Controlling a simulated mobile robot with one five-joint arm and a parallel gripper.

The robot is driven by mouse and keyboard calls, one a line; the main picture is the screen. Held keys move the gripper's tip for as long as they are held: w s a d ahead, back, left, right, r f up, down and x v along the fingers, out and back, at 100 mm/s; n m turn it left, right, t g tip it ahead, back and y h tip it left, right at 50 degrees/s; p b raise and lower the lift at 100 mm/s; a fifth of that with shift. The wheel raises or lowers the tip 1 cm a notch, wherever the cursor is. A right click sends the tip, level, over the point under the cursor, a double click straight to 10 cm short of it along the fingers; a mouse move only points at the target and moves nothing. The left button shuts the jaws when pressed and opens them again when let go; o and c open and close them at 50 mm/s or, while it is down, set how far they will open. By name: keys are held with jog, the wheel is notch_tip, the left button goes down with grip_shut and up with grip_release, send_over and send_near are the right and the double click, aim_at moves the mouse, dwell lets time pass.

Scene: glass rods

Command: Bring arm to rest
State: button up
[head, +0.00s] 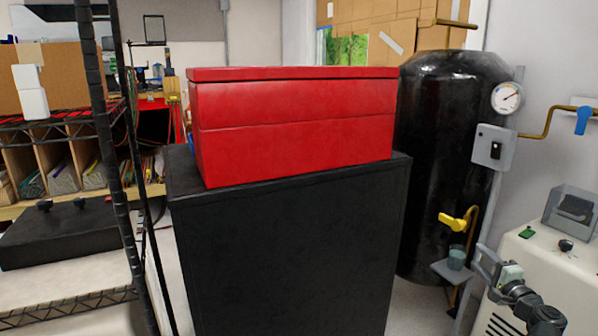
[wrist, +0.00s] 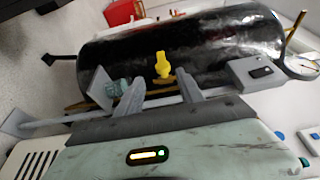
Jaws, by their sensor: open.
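My gripper (head: 484,262) is at the lower right of the head view, held in the air in front of the white machine and near the black tank. In the wrist view my gripper (wrist: 161,80) shows two grey fingers spread apart with nothing between them. The yellow valve handle (wrist: 161,63) appears beyond the gap between the fingertips. My arm runs off the lower right of the head view, and most of it is out of sight.
A black tank (head: 440,150) stands behind my gripper. A teal cup (head: 456,257) sits on a small grey shelf (head: 441,268) left of my gripper. The white machine (head: 550,275) is at right. A red box (head: 295,120) sits on a black cabinet (head: 290,260); wire shelving (head: 70,301) is at left.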

jog(key=w+a+f+n+g+y+p, duration=0.1)
jog(key=a+f+n+g+y+p, duration=0.3)
jog(key=a, duration=1)
jog(key=w+a+f+n+g+y+b, duration=0.15)
jog(key=a+f+n+g, duration=0.55)
jog(key=a, duration=0.8)
jog(key=s+a+f+n+g+h+p, duration=0.2)
jog(key=s+a+f+n+g+h, duration=0.15)
jog(key=s+a, duration=0.2)
jog(key=s+a+f+n+g+h+p, duration=0.25)
jog(key=s+a+g, duration=0.2)
jog(key=s, duration=0.25)
notch_tip(320, 180, up, 37)
jog(key=t+p, duration=0.1)
jog(key=p, duration=3.6)
jog(key=shift+s+r+n, duration=0.15)
jog(key=shift+s+n, duration=0.05)
jog(key=shift+n, duration=0.1)
